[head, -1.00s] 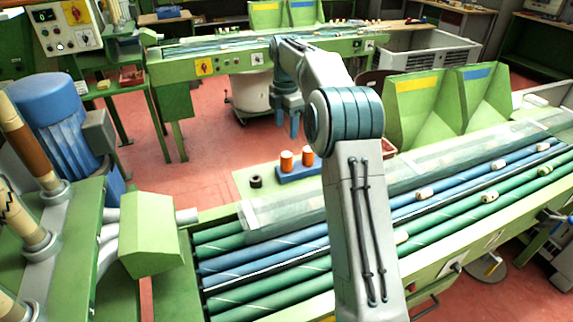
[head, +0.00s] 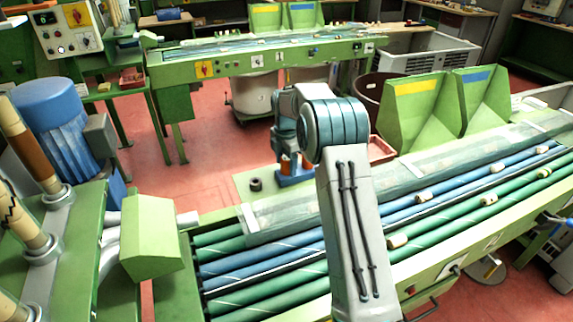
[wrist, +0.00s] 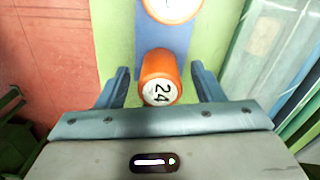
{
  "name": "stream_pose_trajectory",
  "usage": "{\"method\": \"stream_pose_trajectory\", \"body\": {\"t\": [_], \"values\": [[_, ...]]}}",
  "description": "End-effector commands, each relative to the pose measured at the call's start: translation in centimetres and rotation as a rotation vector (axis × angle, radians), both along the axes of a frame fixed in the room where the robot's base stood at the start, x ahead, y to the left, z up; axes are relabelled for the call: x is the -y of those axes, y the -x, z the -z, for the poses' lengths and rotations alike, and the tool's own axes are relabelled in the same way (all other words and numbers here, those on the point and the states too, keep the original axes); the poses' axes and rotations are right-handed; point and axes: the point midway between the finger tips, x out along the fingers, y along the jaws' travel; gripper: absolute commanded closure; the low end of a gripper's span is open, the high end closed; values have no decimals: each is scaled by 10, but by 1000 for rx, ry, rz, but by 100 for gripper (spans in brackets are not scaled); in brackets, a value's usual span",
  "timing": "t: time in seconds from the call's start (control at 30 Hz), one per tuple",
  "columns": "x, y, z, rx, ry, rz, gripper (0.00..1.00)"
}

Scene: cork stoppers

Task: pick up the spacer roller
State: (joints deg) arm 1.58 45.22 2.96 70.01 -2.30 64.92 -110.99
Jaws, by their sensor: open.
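Two orange rollers stand upright on a narrow blue block (wrist: 179,36) on the near conveyor's green edge. In the wrist view one orange roller (wrist: 156,66), with a white top marked 24, stands between the fingers of my gripper (wrist: 160,74). There is a visible gap on each side of it. The second orange roller (wrist: 173,8) is just beyond and cut by the frame's top. In the head view my arm and gripper partly hide both rollers and the block. I cannot tell by a label which one is the spacer roller.
A small dark ring (head: 255,184) lies on the green ledge left of the block. A clear cover (head: 275,217) runs along the conveyor beside it. Blue and green conveyor rods (head: 262,262) carry several pale corks. Green bins (head: 418,110) stand right of the arm.

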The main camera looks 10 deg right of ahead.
Motion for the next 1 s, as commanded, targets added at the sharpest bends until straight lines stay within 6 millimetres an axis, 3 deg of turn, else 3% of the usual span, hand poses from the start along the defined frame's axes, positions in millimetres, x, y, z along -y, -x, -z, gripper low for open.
{"method": "stream_pose_trajectory", "body": {"t": [0.13, 0.37, 0.53, 1.0], "values": [[0, 0, 12, 0, 1, 0, 39], [0, 0, 13, 2, 0, 0, 42], [0, 0, 13, 2, 0, 0, 88], [0, -1, 3, 4, -1, 0, 88]]}}
